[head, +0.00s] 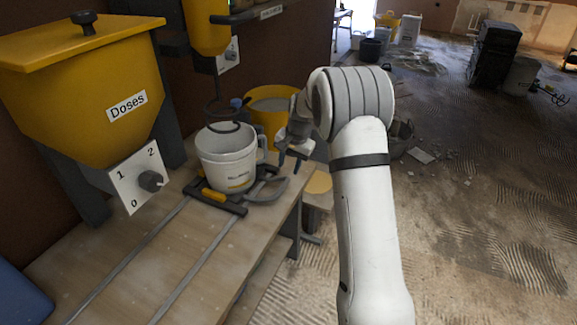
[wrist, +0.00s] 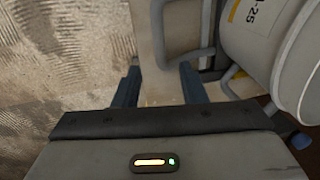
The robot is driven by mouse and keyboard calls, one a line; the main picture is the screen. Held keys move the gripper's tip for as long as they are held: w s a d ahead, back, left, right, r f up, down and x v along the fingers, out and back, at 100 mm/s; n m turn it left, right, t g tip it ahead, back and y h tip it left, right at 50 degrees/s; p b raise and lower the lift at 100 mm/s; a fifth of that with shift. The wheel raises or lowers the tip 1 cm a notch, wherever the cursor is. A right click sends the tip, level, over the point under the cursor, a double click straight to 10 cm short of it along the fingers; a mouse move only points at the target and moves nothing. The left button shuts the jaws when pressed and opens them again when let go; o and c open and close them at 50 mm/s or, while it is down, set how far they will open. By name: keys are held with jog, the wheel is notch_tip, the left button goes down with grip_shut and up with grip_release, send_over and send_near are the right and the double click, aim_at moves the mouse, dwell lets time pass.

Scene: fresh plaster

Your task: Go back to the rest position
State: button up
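My gripper (wrist: 158,86) is open in the wrist view, its two blue-grey fingers apart with nothing clearly between them but the bench edge beyond. In the head view my gripper (head: 290,160) hangs at the right edge of the bench, just right of a white mixing bucket (head: 226,162). The bucket stands upright on a dark sliding carriage (head: 214,199) with a yellow part. The bucket also shows at the upper right of the wrist view (wrist: 262,40). A grey bar handle (wrist: 185,58) lies just ahead of the fingers; I cannot tell whether they touch it.
A yellow hopper labelled Doses (head: 85,90) with a dial (head: 151,181) stands at the left. A yellow bucket (head: 268,112) stands behind the white one. Two rails run along the wooden bench (head: 150,270). The floor at the right (head: 480,230) is mostly open; dark crates (head: 494,55) stand far back.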

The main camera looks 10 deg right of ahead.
jog(key=s+r+n+p, duration=0.4)
jog(key=s+r+p, duration=0.2)
jog(key=s+r, duration=1.25)
jog(key=s+r+n+t+h+p, duration=0.1)
jog(key=s+r+n+p, duration=0.2)
jog(key=s, duration=1.6)
notch_tip(320, 180, up, 3)
jog(key=shift+s+f+h+p, duration=0.25)
jog(key=shift+h+p, duration=0.15)
jog(key=shift+p, duration=0.7)
jog(key=shift+d, duration=0.1)
